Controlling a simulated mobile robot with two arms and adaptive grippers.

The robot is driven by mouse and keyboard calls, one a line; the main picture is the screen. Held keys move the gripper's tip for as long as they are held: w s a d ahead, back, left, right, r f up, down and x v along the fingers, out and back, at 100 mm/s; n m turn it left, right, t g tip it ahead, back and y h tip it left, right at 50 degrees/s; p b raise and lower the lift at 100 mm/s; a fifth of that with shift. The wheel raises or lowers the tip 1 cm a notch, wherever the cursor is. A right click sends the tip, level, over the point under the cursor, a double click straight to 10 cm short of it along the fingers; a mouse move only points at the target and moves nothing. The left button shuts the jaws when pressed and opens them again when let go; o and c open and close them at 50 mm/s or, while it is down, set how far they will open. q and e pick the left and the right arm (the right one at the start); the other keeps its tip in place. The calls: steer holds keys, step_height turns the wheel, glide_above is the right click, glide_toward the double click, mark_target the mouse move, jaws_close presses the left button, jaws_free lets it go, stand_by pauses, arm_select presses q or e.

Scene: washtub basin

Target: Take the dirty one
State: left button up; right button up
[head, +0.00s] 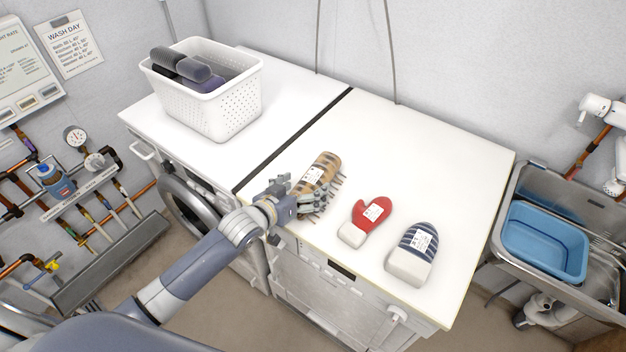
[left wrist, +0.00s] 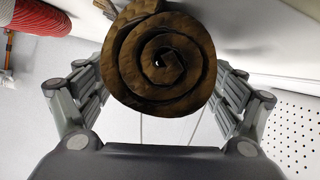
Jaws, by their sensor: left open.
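A brown rolled item with dark stripes and a white label (head: 323,166) lies on the white worktop (head: 400,140). A red mitten with a label (head: 372,212) and a navy-and-white striped item with a label (head: 418,240) lie to its right. My left gripper (head: 312,194) is open at the near end of the brown roll, with fingers beside it. In the left wrist view, the roll's spiral end (left wrist: 160,60) sits between the spread fingers; whether they touch it cannot be told. A red ribbed thing shows at that view's top left. My right gripper is not in view.
A white perforated basket (head: 222,115) with dark rolled items stands at the back left; its dotted side seems to show in the left wrist view (left wrist: 295,130). A blue tub (head: 545,240) sits in the metal sink at right. The worktop behind the three items is clear.

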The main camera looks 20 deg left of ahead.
arm_select(q)
steer(key=shift+x, duration=1)
steer(key=c, duration=1.2)
